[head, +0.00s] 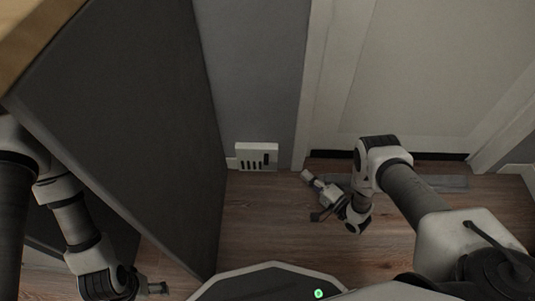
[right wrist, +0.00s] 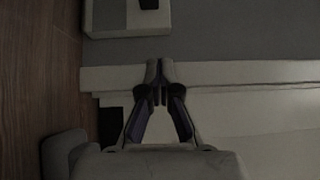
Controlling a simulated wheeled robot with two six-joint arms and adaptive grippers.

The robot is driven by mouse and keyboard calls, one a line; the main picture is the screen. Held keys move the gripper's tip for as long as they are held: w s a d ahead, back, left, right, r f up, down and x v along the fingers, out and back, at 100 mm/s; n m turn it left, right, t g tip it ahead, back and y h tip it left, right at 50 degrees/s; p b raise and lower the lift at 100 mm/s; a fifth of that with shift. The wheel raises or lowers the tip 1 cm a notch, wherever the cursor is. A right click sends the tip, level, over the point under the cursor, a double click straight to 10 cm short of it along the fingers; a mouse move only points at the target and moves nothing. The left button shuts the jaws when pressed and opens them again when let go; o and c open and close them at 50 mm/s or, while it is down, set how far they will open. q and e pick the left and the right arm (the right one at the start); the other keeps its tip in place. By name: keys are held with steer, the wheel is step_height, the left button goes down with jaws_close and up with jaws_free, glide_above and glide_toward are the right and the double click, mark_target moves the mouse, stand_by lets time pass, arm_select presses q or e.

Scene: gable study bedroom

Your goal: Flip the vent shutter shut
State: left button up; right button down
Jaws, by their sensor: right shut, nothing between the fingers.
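The vent (head: 257,156) is a small white box low on the grey wall, just above the floor, with several dark vertical slots and a small dark piece at its right end. Which part is the shutter, and how it stands, is too small to tell. Part of the vent (right wrist: 110,20) shows at the top left of the right wrist view, cut by the edge. My right gripper (head: 307,177) is shut and empty, to the right of the vent and apart from it. Its closed fingertips (right wrist: 159,68) show against the white door trim. My left gripper (head: 156,288) is low at the left, its jaws unclear.
A tall dark panel (head: 120,120) of furniture stands between my left arm and the vent. A white door (head: 430,80) with its frame is at the right. The wooden floor (head: 255,225) before the vent is clear.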

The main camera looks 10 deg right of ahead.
steer(key=shift+s+f, duration=0.6)
steer(key=shift+s, duration=0.35)
steer(key=b, duration=0.5)
glide_toward(269, 158)
steer(key=w, duration=0.4)
steer(key=shift+w+a+r+b, duration=0.1)
steer(key=shift+w+a+b, duration=0.1)
steer(key=shift+a, duration=0.3)
steer(key=shift+w+a+r+b, duration=0.15)
steer(key=shift+a, duration=0.4)
steer(key=shift+w+a+r+b, duration=0.1)
steer(key=shift+w+a+b, duration=0.1)
steer(key=shift+a, duration=0.3)
steer(key=shift+a, duration=0.1)
